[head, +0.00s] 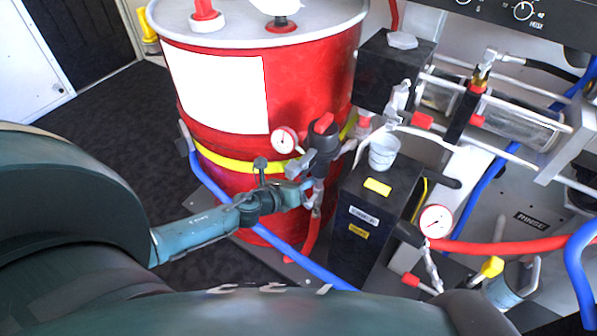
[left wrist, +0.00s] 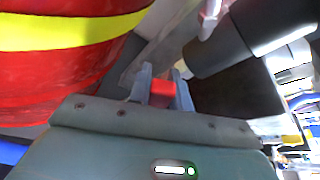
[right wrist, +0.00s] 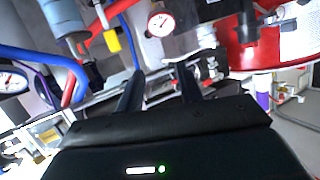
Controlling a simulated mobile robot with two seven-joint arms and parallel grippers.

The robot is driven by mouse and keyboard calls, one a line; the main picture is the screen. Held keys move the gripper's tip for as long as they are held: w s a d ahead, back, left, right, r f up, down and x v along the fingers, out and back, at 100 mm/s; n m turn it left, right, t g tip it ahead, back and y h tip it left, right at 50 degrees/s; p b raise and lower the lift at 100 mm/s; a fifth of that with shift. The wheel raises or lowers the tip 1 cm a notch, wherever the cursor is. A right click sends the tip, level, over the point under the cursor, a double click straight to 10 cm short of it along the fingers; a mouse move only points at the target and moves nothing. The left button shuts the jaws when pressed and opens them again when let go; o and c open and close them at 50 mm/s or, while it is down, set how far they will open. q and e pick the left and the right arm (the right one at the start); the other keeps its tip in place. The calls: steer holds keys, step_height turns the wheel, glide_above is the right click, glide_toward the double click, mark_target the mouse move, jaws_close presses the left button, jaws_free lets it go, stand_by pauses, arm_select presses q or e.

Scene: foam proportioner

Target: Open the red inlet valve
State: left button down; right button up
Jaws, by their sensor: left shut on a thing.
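My left gripper (head: 308,190) is in front of the red drum, at the fittings below a black valve body with a red knob (head: 324,122). In the left wrist view a small red handle (left wrist: 162,93) sits between the two fingers of this gripper (left wrist: 161,84), which is shut on it. It looks like the red inlet valve's handle; most of it is hidden by the fingers. My right gripper (right wrist: 158,80) shows only in its own wrist view, open, with nothing between its fingers.
The red drum (head: 310,85) with a yellow band stands left of the black pump box (head: 340,240). Round gauges (head: 284,140) and (head: 436,221) stick out nearby. Blue hoses (head: 325,274) and a red hose (head: 500,246) run around the equipment. Dark floor is free at left.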

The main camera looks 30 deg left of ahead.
arm_select(q)
steer(key=shift+s+d+r+m+y+p, duration=0.15)
steer(key=shift+d+m+y+p, duration=0.4)
steer(key=shift+p, duration=0.35)
steer(key=shift+w+d+r+m+y+p, duration=0.15)
steer(key=shift+d+m+y+p, duration=0.3)
steer(key=shift+m+p, duration=0.35)
arm_select(e)
steer(key=shift+w+a+f+g, duration=0.25)
steer(key=shift+a+g, duration=0.15)
steer(key=shift+a, duration=0.05)
steer(key=shift+w+a+f+g, duration=0.2)
steer(key=shift+w+a+g, duration=0.05)
steer(key=shift+a+g, duration=0.15)
arm_select(q)
steer(key=shift+s, duration=0.1)
steer(key=c, duration=1.3)
jaws_free()
steer(key=shift+s, duration=0.1)
steer(key=shift+s+r, duration=0.2)
steer(key=shift+s, duration=0.1)
steer(key=shift+p+v, duration=1.05)
steer(key=shift+v, duration=5.1)
arm_select(e)
steer(key=shift+w+a+r+g+y, duration=0.1)
steer(key=shift+w+a+g+y, duration=0.05)
steer(key=shift+a+g+y, duration=0.15)
